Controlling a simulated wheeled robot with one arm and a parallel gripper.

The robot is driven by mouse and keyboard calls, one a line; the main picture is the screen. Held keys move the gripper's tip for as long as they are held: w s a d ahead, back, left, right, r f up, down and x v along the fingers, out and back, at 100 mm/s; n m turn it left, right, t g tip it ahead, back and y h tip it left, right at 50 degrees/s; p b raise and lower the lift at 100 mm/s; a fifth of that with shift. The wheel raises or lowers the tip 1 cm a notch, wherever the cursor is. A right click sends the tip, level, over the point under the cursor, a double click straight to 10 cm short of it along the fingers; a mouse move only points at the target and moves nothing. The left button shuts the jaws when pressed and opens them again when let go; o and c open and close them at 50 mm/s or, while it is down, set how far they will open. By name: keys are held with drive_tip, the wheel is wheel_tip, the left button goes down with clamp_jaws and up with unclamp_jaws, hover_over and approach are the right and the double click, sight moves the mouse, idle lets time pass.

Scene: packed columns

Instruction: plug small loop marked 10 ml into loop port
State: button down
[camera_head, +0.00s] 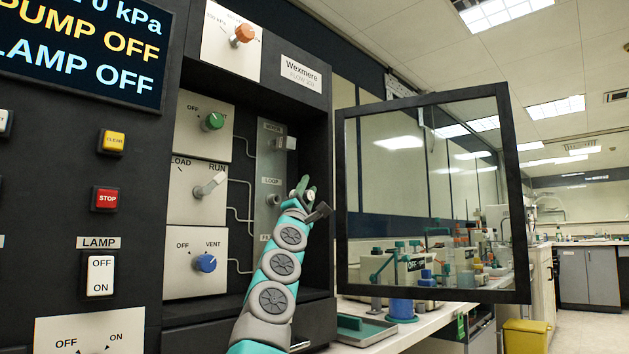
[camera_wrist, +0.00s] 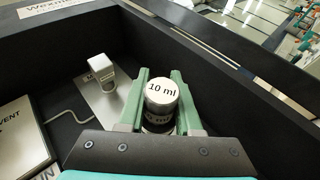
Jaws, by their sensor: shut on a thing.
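My gripper (camera_head: 308,194) is in front of the recessed panel in the head view, with its green fingers pointing up. In the wrist view my gripper (camera_wrist: 161,98) is shut around a short dark cylinder with a white top marked 10 ml, the small loop (camera_wrist: 161,90). In the head view the fingers mostly hide the loop. The loop port (camera_head: 274,199) is on the upright grey strip under the LOOP label, just left of the fingers. The loop appears apart from the port. In the wrist view I cannot make out the port.
A pale block fitting (camera_head: 287,143) sticks out of the strip above the loop port; it also shows in the wrist view (camera_wrist: 97,66). Knobs, including a blue one (camera_head: 205,263), lie left. An open glass door (camera_head: 430,190) stands to the right. The cabinet side wall is close.

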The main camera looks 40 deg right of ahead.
sight(293, 191)
drive_tip(key=shift+w+a+p, duration=0.1)
drive_tip(key=shift+w+p, duration=0.75)
drive_tip(key=shift+w, duration=0.3)
drive_tip(key=shift+w+a+r+p, duration=0.1)
drive_tip(key=shift+w+a+p, duration=0.05)
drive_tip(key=shift+w+p, duration=1.5)
idle(1.0)
drive_tip(key=c, duration=0.5)
unclamp_jaws()
drive_tip(key=shift+b+v, duration=1.1)
drive_tip(key=shift+v, duration=0.5)
drive_tip(key=shift+b+v, duration=1.15)
drive_tip(key=shift+v, duration=1.15)
